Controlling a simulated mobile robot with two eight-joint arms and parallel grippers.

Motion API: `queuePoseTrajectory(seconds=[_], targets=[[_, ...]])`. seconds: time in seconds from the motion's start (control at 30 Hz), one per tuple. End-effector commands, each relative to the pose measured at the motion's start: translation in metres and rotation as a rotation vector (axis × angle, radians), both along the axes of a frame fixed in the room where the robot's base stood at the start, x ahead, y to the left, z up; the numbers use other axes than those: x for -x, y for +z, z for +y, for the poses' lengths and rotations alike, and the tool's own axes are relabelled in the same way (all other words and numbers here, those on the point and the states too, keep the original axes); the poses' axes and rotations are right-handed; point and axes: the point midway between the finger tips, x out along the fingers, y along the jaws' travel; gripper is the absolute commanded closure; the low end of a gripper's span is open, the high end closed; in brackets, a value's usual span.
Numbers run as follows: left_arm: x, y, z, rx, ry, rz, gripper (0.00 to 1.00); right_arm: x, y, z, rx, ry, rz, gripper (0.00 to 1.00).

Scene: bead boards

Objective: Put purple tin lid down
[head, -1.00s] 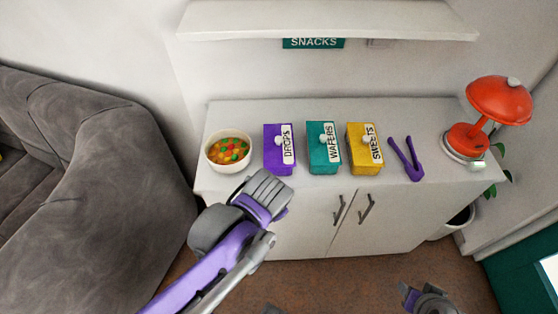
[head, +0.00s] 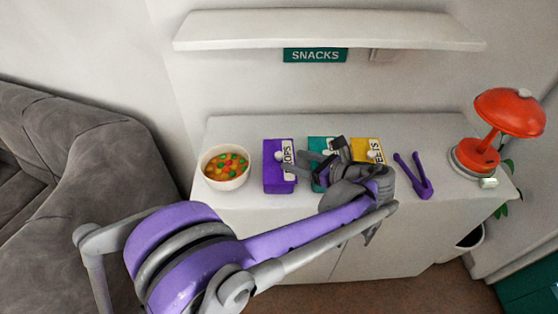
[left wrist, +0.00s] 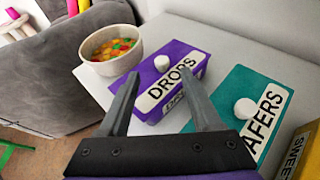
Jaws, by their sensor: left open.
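The purple tin (head: 276,177) marked DROPS stands on the white cabinet top. Its purple lid (left wrist: 183,53), with a white knob (left wrist: 161,63), lies on top of the tin in the left wrist view. My left gripper (head: 318,152) is open, with nothing between its fingers. In the head view it is to the right of the purple tin, over the teal tin (head: 318,147). In the left wrist view the open fingers (left wrist: 160,80) point toward the purple tin and cover part of it. My right gripper is not in view.
A white bowl of coloured sweets (head: 224,185) stands left of the purple tin. The yellow tin (head: 366,145) is partly hidden behind my gripper. Purple tongs (head: 424,188) and a red lamp (head: 512,112) are farther right. A shelf (head: 330,31) overhangs the back.

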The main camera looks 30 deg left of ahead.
Motion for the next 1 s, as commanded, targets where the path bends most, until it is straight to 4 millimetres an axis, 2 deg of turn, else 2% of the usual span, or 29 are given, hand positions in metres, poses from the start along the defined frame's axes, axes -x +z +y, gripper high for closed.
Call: queuePoseTrajectory(seconds=[0.03,0.27,0.57,0.87,1.0], targets=[[-0.001,-0.003,0.008,0.000,0.004,0.000,0.35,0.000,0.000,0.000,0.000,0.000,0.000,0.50],[-0.006,-0.010,0.025,0.002,0.001,0.000,0.35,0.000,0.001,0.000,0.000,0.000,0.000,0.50],[-0.016,-0.024,0.063,0.002,0.003,-0.002,0.35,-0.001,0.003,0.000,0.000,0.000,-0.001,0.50],[-0.018,-0.027,0.067,0.003,0.000,-0.001,0.35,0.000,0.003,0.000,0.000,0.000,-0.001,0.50],[-0.018,-0.027,0.067,0.003,0.000,-0.001,0.58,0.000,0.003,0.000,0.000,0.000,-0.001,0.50]])
